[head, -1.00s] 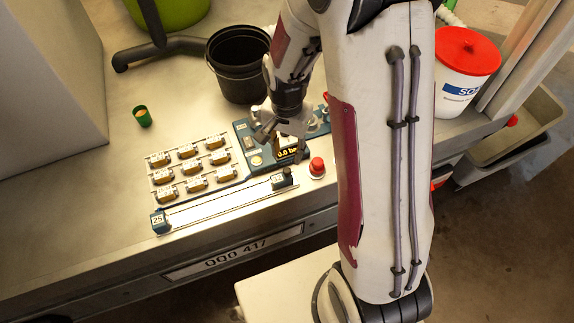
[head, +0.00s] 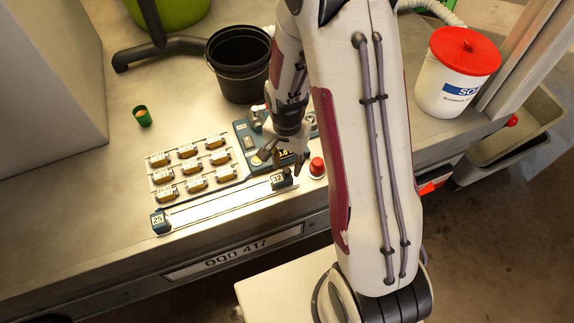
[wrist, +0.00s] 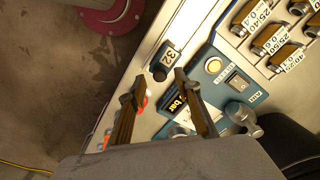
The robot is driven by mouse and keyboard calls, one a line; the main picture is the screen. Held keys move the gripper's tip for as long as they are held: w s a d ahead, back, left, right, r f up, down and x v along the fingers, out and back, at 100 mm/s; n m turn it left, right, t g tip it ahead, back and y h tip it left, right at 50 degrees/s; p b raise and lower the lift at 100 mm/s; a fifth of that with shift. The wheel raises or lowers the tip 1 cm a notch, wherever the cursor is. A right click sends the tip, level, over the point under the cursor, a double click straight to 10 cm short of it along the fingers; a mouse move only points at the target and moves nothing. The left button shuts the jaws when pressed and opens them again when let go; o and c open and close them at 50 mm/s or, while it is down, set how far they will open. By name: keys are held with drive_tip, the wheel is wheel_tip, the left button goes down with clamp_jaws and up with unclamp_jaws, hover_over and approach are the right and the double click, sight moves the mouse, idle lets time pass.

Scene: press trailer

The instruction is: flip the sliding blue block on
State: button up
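A small blue block marked 32 (head: 280,182) sits at the right end of a pair of thin rails (head: 222,207). It also shows in the wrist view (wrist: 170,55), with a round black knob beside it. A blue block marked 25 (head: 159,222) is at the rails' left end. A blue control panel (head: 241,129) lies behind block 32; in the wrist view it carries a lit button (wrist: 214,66), a rocker switch (wrist: 237,83) and a yellow display. My gripper (head: 281,167) is open and empty close to block 32. In the wrist view its fingertips (wrist: 152,80) are apart, near the knob; contact cannot be told.
A red push button (head: 317,167) stands right of block 32. A plate of several labelled metal parts (head: 152,182) lies left of the panel. A black bucket (head: 238,85) and a small green cup (head: 142,116) stand behind. The bench's front edge is close to the rails.

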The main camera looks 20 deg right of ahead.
drive_tip(key=shift+f, duration=0.75)
clamp_jaws()
drive_tip(key=shift+a, duration=0.15)
drive_tip(key=a, duration=2.3)
drive_tip(key=shift+a, duration=0.1)
drive_tip(key=shift+c, duration=0.6)
unclamp_jaws()
drive_tip(key=shift+o, duration=0.6)
